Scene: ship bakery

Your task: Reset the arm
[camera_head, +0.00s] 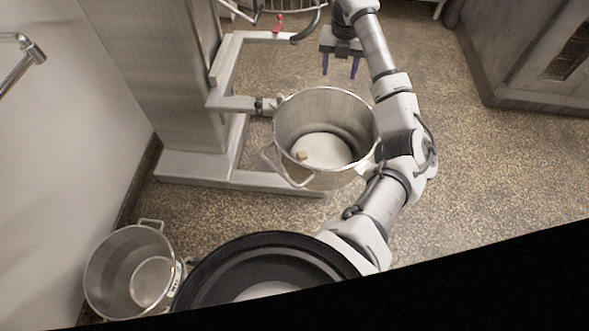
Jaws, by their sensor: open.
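My gripper (340,66) is at the top middle of the head view, beyond the large metal bowl (322,104). Its two dark purple fingers point down and stand apart, with nothing seen between them. My white and grey arm curves from the bottom, along the right side of the bowl, up to the gripper. The bowl is held at the mixer's bracket and has handles. Inside it are a white area at the bottom and a small tan piece (301,155).
A grey mixer stand (190,80) is at left of the bowl, with a red knob (279,22) near its top. A second metal pot (118,262) is at the bottom left. A cabinet (540,60) is at the right. The speckled floor between bowl and cabinet is clear.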

